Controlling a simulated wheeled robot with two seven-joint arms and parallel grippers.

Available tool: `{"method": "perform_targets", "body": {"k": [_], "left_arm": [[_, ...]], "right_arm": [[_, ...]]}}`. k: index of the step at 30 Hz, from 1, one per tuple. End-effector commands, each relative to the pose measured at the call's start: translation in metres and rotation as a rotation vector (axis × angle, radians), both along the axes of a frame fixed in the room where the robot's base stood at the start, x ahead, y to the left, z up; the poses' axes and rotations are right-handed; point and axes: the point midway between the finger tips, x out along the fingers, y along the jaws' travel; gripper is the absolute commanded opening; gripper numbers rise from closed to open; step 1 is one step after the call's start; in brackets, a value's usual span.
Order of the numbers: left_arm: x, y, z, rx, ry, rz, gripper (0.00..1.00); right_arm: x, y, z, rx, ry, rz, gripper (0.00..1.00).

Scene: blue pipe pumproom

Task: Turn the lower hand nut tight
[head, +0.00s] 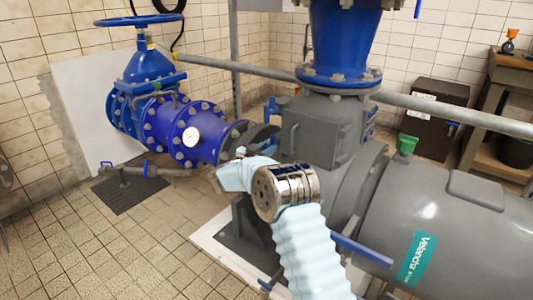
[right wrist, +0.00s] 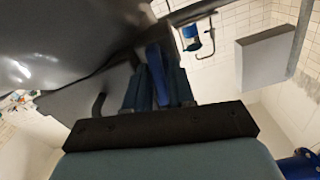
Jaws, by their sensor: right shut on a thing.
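My right gripper (right wrist: 157,88) is shut on a narrow blue bar (right wrist: 156,72), seen between its two dark fingers in the right wrist view. The bar looks like the hand nut's handle; whether it is the lower one cannot be told. In the head view my right arm reaches in from the bottom, and its pale sleeve and chrome joint hide most of the gripper and what it holds. My left gripper is in neither view.
The grey pump (head: 440,225) fills the right side, with a blue handle (head: 360,248) on its lower front. A blue valve (head: 180,130) and its flanges stand at left. A grey rail (head: 440,108) crosses behind.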

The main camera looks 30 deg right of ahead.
Motion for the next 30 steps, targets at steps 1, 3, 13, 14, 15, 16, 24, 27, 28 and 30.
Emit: {"method": "perform_targets", "body": {"k": [1, 3, 13, 14, 15, 16, 24, 27, 28, 30], "left_arm": [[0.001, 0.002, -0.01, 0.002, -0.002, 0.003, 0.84], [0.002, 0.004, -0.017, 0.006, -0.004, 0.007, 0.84], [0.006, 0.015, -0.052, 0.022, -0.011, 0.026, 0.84], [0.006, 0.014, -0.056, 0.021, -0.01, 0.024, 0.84], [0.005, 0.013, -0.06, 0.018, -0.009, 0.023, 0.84], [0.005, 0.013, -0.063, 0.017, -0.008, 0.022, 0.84], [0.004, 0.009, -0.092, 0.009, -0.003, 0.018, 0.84], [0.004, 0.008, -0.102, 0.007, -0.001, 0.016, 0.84], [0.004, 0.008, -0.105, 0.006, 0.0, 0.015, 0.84], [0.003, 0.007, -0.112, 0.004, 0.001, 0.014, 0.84]], "right_arm": [[0.0, 0.0, -0.006, 0.016, -0.036, 0.0, 0.0], [-0.001, 0.0, -0.007, 0.04, -0.095, 0.0, 0.0], [-0.002, 0.0, -0.008, 0.16, -0.385, 0.0, 0.0], [-0.002, 0.0, -0.008, 0.172, -0.411, 0.001, 0.0], [-0.003, -0.001, -0.008, 0.186, -0.447, -0.001, 0.0], [-0.003, -0.001, -0.008, 0.197, -0.473, -0.001, 0.0], [-0.004, -0.001, -0.01, 0.296, -0.71, 0.0, 0.0], [-0.004, -0.001, -0.011, 0.332, -0.797, 0.0, 0.0], [-0.004, -0.001, -0.011, 0.343, -0.821, 0.0, 0.0], [-0.004, -0.001, -0.011, 0.368, -0.881, 0.0, 0.0]]}}
